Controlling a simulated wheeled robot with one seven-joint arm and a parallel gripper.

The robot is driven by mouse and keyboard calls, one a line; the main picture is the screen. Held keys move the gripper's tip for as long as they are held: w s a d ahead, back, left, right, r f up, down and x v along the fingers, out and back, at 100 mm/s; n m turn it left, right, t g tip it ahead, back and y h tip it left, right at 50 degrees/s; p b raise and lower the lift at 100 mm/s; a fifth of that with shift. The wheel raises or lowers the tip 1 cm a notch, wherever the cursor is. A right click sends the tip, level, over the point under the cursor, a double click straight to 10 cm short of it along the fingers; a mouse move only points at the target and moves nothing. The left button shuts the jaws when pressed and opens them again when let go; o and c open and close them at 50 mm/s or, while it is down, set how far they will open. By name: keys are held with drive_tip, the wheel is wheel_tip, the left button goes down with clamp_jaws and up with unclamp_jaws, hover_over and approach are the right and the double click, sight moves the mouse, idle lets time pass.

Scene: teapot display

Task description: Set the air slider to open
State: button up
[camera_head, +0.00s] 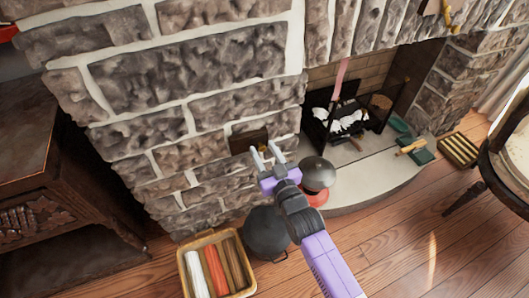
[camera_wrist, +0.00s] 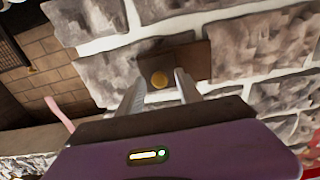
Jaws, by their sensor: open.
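The air slider is a dark brown plate (camera_head: 246,140) set in the stone wall beside the fireplace. My gripper (camera_head: 265,149) is open in front of the plate's right end in the head view. In the wrist view my gripper (camera_wrist: 160,77) has one finger on each side of the knob. I cannot tell whether either finger touches it. The fingers hide part of the plate.
A dark round pot (camera_head: 267,234) and a tray of rods (camera_head: 185,268) are on the floor below. The fireplace grate (camera_head: 318,122) is to the right. A wooden cabinet (camera_head: 60,170) stands left.

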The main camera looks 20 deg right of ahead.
clamp_jaws()
idle(1.4)
